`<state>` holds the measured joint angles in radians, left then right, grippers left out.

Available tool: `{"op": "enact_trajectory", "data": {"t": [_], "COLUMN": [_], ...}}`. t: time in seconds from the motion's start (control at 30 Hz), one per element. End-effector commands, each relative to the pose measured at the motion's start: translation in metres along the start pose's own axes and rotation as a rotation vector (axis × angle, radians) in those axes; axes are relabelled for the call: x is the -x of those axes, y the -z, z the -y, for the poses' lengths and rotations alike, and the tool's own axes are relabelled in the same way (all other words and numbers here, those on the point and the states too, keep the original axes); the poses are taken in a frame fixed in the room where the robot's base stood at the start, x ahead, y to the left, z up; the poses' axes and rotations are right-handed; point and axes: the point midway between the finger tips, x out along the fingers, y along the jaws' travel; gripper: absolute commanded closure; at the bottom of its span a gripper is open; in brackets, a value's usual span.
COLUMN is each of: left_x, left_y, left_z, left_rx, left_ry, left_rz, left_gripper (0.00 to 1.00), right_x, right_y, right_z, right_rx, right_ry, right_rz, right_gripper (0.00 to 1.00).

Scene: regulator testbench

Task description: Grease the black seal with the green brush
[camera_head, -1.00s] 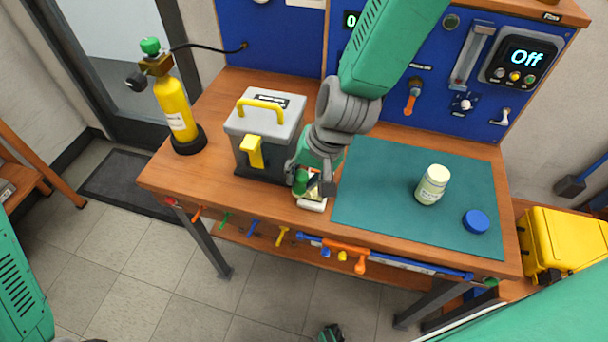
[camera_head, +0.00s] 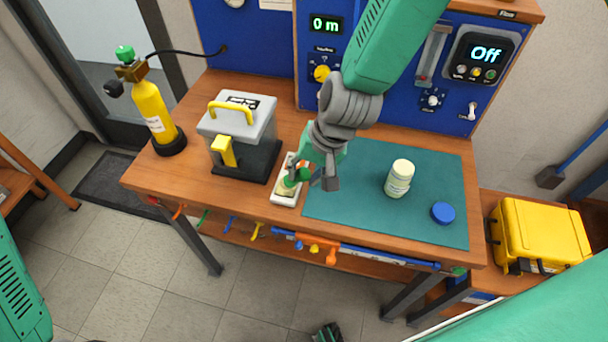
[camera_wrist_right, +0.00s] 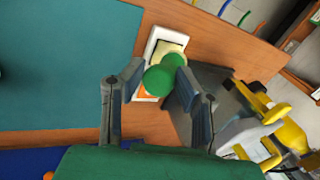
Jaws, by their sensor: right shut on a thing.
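My right gripper (camera_head: 310,174) is low over the bench, beside the right edge of a small white tray (camera_head: 284,198). It is shut on the green brush (camera_head: 290,181), whose rounded green end shows between the fingers in the right wrist view (camera_wrist_right: 160,78). The brush is over the tray; whether it touches it I cannot tell. The tray also shows in the right wrist view (camera_wrist_right: 153,45), with pale yellow and orange patches. A pale jar (camera_head: 398,180) stands on the teal mat (camera_head: 340,215) with a blue cap (camera_head: 443,212) beside it. I cannot make out the black seal. My left gripper is not in view.
A yellow gas cylinder (camera_head: 152,112) is at the bench's left end. The blue test panel (camera_head: 400,90) rises behind. The mat's front and right are mostly clear.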

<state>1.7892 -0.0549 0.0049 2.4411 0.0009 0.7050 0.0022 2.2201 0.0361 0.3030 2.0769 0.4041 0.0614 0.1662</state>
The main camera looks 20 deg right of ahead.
Motion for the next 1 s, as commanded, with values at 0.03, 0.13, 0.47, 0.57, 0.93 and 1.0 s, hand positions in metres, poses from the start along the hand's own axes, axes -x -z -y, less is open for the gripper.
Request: {"op": "enact_trajectory", "data": {"t": [0.03, 0.13, 0.47, 0.57, 0.93, 1.0], "left_x": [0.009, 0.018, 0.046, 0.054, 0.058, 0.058], "left_y": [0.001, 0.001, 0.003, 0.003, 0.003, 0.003], "left_z": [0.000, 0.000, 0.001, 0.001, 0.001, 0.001], "left_rx": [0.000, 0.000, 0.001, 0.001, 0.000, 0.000], "left_ry": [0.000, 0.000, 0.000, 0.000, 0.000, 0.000], "left_rz": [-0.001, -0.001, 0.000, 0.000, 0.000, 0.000], "left_gripper": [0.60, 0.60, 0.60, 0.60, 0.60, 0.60], "right_x": [0.007, 0.015, 0.045, 0.053, 0.056, 0.056], "right_y": [0.000, 0.001, 0.008, 0.011, 0.011, 0.011], "right_z": [0.002, 0.006, 0.011, 0.011, 0.014, 0.014], "right_rx": [0.001, 0.001, 0.000, 0.000, 0.001, 0.001], "right_ry": [-0.003, -0.003, 0.001, 0.003, 0.001, 0.001], "right_rz": [0.003, 0.002, 0.002, 0.002, 0.002, 0.001], "right_gripper": [1.00, 1.00, 1.00, 1.00, 1.00, 1.00]}}
